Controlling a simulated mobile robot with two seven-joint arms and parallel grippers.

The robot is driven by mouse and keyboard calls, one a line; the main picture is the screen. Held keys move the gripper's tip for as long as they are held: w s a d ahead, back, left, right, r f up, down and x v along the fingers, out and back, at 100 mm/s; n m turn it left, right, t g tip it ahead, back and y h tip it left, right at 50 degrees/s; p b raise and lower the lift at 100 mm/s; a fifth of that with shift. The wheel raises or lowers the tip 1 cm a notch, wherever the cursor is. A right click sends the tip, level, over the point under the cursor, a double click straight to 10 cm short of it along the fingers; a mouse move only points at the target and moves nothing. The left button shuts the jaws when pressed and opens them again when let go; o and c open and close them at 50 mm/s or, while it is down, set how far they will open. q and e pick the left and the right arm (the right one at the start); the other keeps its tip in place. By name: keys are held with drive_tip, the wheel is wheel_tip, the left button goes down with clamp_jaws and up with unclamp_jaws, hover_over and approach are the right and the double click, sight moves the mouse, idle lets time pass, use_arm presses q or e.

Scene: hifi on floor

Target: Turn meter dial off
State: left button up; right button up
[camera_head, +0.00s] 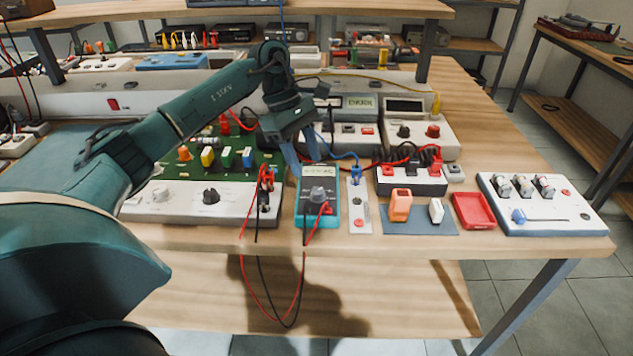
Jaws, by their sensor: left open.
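A teal meter (331,206) lies near the front edge of the workbench, with a grey screen at its far end that shows dark characters. Its grey dial (318,194) is in the middle of its face, with red plugs just in front of it. I cannot tell which mark the dial points to. My left gripper (303,160) hangs above the far end of the meter, fingers pointing down. It is open, with nothing visible between its blue fingers, and appears apart from the dial. My right gripper is not in view.
Red and black leads (270,301) loop over the bench's front edge. A green circuit board (232,148) stands left of the meter; a white strip (359,212) lies close on its right. An orange block (400,205) and red tray (474,211) are further right.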

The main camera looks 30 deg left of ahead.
sight(317, 190)
use_arm(q)
drive_tip(key=x, duration=0.6)
drive_tip(key=shift+d+f, duration=0.2)
drive_tip(key=shift+f, duration=0.15)
drive_tip(key=c, duration=1)
